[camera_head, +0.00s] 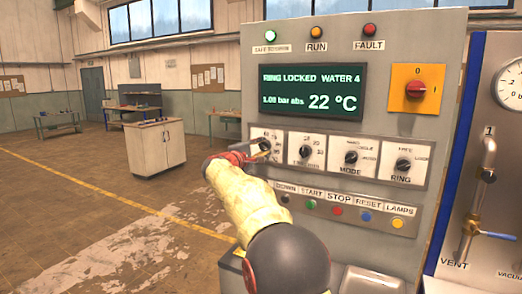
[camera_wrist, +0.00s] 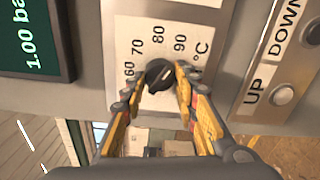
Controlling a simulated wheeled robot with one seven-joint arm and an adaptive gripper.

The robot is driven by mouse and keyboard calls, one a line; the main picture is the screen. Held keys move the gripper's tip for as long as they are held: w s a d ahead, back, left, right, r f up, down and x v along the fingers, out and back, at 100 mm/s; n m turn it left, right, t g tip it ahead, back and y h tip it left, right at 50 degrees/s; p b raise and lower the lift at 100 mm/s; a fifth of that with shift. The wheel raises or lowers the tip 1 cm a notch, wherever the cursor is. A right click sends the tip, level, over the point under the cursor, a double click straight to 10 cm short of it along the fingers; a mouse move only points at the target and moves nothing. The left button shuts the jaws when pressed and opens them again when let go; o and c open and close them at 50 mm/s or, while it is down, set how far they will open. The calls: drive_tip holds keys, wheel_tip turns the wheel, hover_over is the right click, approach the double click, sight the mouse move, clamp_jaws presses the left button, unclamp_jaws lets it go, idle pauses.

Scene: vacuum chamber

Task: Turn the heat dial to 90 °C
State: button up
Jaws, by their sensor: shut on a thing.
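The heat dial (camera_wrist: 159,72) is a round black knob on a white plate marked 60, 70, 80, 90 and °C. In the wrist view my gripper (camera_wrist: 163,78) reaches it from below, with one yellow fingertip on each side of the knob. The gripper is shut on the knob. I cannot tell clearly which number the knob's pointer faces. In the head view the dial (camera_head: 264,144) is the leftmost of the row, partly hidden by my gripper (camera_head: 258,151). The display (camera_head: 308,91) reads RING LOCKED, WATER 4, 1.00 bar abs and 22 °C.
Other knobs stand right of the dial, including MODE (camera_head: 351,157) and RING (camera_head: 403,164). A row of buttons lies below, with a red STOP button (camera_head: 337,211). A red switch (camera_head: 415,89) sits on a yellow plate. The floor at left is open around a cabinet (camera_head: 157,146).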

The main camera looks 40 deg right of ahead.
drive_tip(key=o, duration=1.1)
drive_tip(key=shift+o, duration=0.3)
drive_tip(key=v, duration=1.2)
